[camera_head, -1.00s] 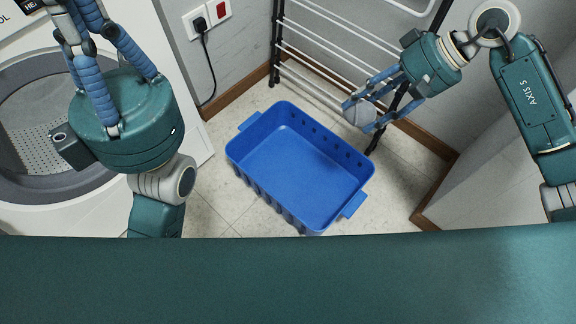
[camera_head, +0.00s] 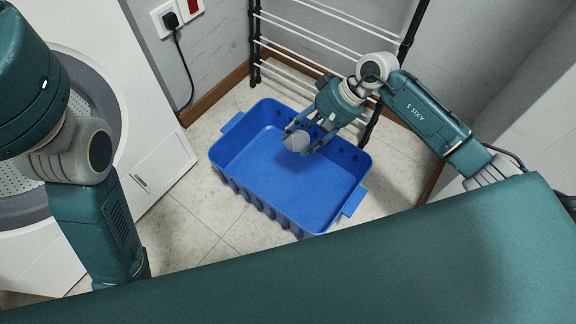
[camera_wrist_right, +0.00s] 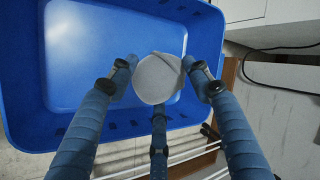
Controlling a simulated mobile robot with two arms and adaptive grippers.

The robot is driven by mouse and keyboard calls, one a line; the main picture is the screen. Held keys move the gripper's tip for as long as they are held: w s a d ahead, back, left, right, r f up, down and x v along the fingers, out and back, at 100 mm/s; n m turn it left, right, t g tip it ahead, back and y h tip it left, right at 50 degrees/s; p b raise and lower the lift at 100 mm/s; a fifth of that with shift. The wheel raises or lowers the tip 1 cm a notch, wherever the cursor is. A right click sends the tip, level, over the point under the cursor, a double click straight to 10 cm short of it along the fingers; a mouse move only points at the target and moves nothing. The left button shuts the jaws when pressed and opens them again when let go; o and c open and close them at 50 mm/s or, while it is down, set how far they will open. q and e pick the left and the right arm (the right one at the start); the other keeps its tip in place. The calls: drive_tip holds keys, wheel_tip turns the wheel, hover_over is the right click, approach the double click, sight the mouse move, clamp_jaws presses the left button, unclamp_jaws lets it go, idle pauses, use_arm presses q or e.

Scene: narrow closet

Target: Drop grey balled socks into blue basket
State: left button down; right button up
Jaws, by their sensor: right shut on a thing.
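The grey balled socks (camera_head: 297,141) are a small rounded bundle held in my right gripper (camera_head: 304,138). The gripper is shut on them above the far part of the blue basket (camera_head: 228,173). In the right wrist view the socks (camera_wrist_right: 158,79) sit between the blue fingers, with the basket (camera_wrist_right: 22,75) behind and below them. The basket stands on the floor and its visible inside is empty. My left arm comes in at the left of the head view, but its gripper fingers are out of the frame.
A white washing machine (camera_head: 165,165) with a round door opening stands at the left. A black and white rack (camera_head: 330,38) stands behind the basket against the wall. A plugged cable (camera_head: 187,75) hangs on the wall. Tiled floor (camera_head: 200,225) shows in front of the basket.

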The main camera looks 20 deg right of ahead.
drive_tip(key=shift+f+b, duration=0.3)
drive_tip(key=shift+f, duration=0.9)
drive_tip(key=o, duration=1.3)
drive_tip(key=shift+o, duration=0.2)
drive_tip(key=v, duration=1.2)
